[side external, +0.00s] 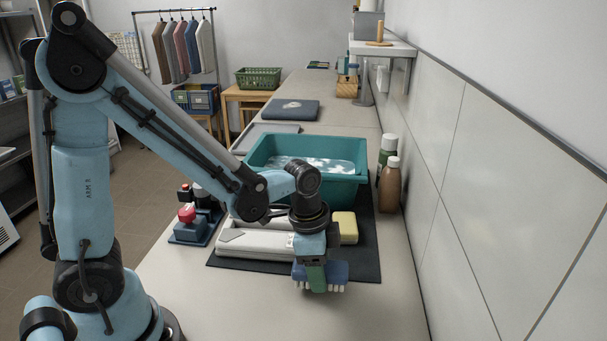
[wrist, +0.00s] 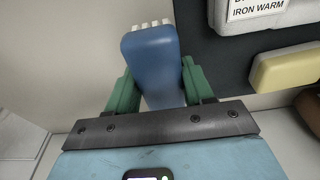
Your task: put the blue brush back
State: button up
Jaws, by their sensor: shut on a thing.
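The blue brush (side external: 337,271) is in my gripper (side external: 316,277), with its pale bristles pointing down. It is near the front edge of the dark mat; whether it touches anything below is hard to tell. In the wrist view the brush (wrist: 151,60) lies between the two green fingers of my gripper (wrist: 160,82), which are shut on it. Pale bristle tips show at its far end. Part of the brush is hidden behind the fingers in the side view.
Brown (side external: 389,186) and green bottles stand by the right wall. A red-button box (side external: 188,222) is left. The front counter (side external: 240,305) is bare.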

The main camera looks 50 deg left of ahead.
jog(key=shift+f, duration=0.8)
jog(key=shift+f, duration=0.15)
jog(key=o, duration=0.9)
jog(key=shift+o, duration=0.2)
jog(key=r, duration=0.4)
jog(key=s+a+r, duration=0.1)
jog(key=r, duration=0.7)
jog(key=shift+s+a+r, duration=0.1)
jog(key=shift+s+a, duration=0.1)
jog(key=shift+a, duration=0.05)
jog(key=s+a+n+t, duration=0.1)
jog(key=n+t, duration=0.1)
jog(key=n, duration=0.1)
jog(key=s+a+n+t+y, duration=0.1)
jog(key=n+t, duration=0.1)
jog(key=n, duration=0.1)
jog(key=a+r+n+t, duration=0.1)
jog(key=a+n+t, duration=0.1)
jog(key=n, duration=0.1)
jog(key=shift+s+a, duration=0.1)
jog(key=shift+s, duration=0.3)
